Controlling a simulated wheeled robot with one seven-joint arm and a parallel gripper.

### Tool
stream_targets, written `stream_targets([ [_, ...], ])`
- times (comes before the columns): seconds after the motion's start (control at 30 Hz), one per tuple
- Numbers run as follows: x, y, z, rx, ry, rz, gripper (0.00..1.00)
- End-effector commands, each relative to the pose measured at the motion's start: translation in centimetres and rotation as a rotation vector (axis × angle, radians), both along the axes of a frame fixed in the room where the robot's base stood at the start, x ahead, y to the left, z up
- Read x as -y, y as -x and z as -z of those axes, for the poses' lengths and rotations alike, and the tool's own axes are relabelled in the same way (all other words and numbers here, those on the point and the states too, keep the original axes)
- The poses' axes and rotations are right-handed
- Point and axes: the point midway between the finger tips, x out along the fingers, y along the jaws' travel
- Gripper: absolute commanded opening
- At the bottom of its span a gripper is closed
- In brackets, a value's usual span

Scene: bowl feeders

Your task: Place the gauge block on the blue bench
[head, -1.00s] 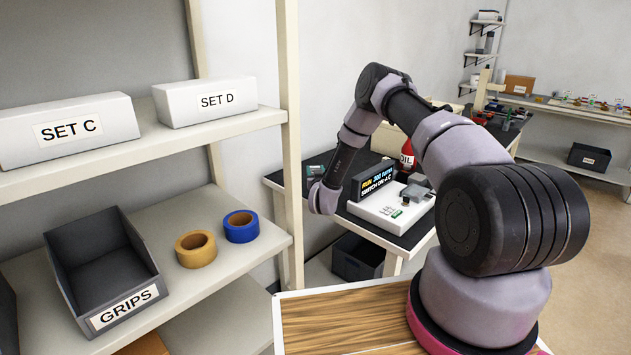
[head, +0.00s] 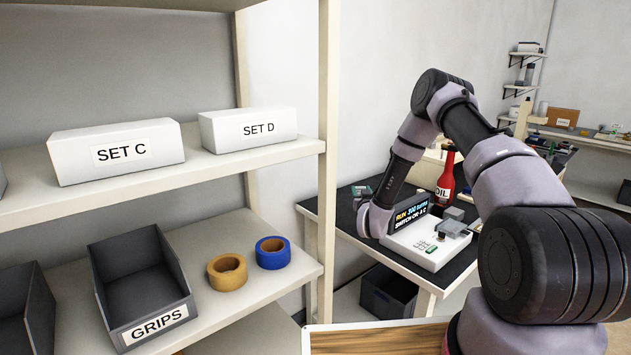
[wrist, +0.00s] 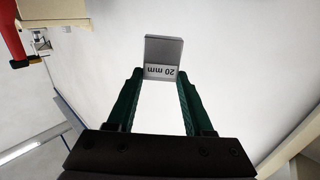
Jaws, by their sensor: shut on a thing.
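The gauge block (wrist: 164,50) is a small grey block marked "20 mm". In the wrist view it sits between the tips of the green fingers of my gripper (wrist: 160,75), which is shut on it and holds it clear of any surface. In the head view my arm reaches out over a dark-topped bench, its wrist bent down; the fingers and the block cannot be made out there. No bench that is clearly blue shows in either view.
A shelf rack (head: 325,200) at left holds SET C (head: 80,165) and SET D (head: 225,140) boxes, a GRIPS bin (head: 110,255), yellow tape (head: 227,283) and blue tape (head: 272,264). The dark-topped bench (head: 345,222) carries a white panel (head: 405,250) and a red OIL bottle (head: 446,180).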

Motion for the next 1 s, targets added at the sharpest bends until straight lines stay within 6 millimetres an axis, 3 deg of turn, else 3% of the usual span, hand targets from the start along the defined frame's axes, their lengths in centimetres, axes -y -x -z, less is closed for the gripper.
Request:
stream_targets([
  [0.1, 2.9, 4.3, -1.6, -0.003, 0.004, -0.011, 0.00],
  [0.3, 5.5, 10.2, -4.0, -0.003, -0.005, -0.040, 0.00],
  [0.47, 5.9, 11.9, -4.7, -0.002, -0.010, -0.051, 0.00],
  [0.57, 5.1, 10.2, -4.0, 0.002, -0.007, -0.047, 0.00],
  [0.8, 1.0, 1.9, -0.7, 0.005, -0.001, -0.012, 0.00],
  [1.0, -2.5, -2.9, 0.9, 0.001, -0.006, 0.005, 0.00],
])
